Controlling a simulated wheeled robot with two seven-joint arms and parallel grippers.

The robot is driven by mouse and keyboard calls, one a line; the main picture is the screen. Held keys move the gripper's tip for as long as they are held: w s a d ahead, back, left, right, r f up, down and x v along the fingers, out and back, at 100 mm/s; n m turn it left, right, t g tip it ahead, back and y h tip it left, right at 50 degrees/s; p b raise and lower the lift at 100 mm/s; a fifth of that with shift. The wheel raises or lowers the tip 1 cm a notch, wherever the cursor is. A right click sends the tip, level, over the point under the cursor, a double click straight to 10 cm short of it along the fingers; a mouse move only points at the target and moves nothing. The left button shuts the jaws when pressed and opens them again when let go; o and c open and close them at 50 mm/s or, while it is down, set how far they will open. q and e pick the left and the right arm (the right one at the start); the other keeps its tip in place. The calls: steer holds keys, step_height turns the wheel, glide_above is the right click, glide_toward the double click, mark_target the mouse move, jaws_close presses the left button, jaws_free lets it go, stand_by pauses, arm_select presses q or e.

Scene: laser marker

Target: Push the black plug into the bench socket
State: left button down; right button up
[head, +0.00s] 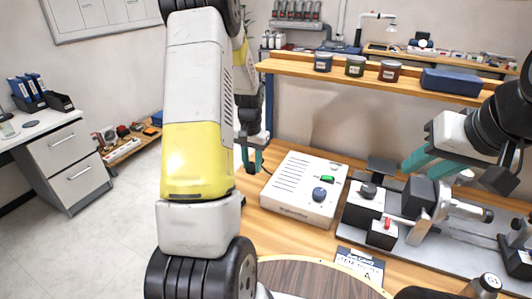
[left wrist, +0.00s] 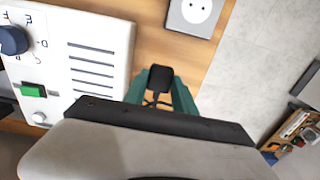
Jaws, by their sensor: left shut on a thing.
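My left gripper (head: 252,162) is over the bench, just left of the white control box. In the left wrist view its teal fingers (left wrist: 163,100) are shut on the black plug (left wrist: 160,77), with a dark cord between the fingers. The bench socket (left wrist: 196,12) is a grey square plate with a round white face and two holes, at the top of the left wrist view. The plug is apart from it.
The white control box (head: 304,188), with a green switch and dark knob, stands close beside my left gripper. The marker fixture (head: 385,205) is to the right. A shelf (head: 345,78) with jars and a blue case runs behind. Open floor (left wrist: 255,60) lies beyond the bench edge.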

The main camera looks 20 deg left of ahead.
arm_select(q)
steer(key=shift+s+a, duration=0.85)
steer(key=shift+s, duration=0.95)
steer(key=shift+s+a, duration=0.8)
steer(key=shift+s, duration=0.95)
steer(key=shift+s+a, duration=0.85)
steer(key=shift+s, duration=0.95)
steer(key=shift+f, duration=2.1)
steer(key=shift+c, duration=2.3)
jaws_free()
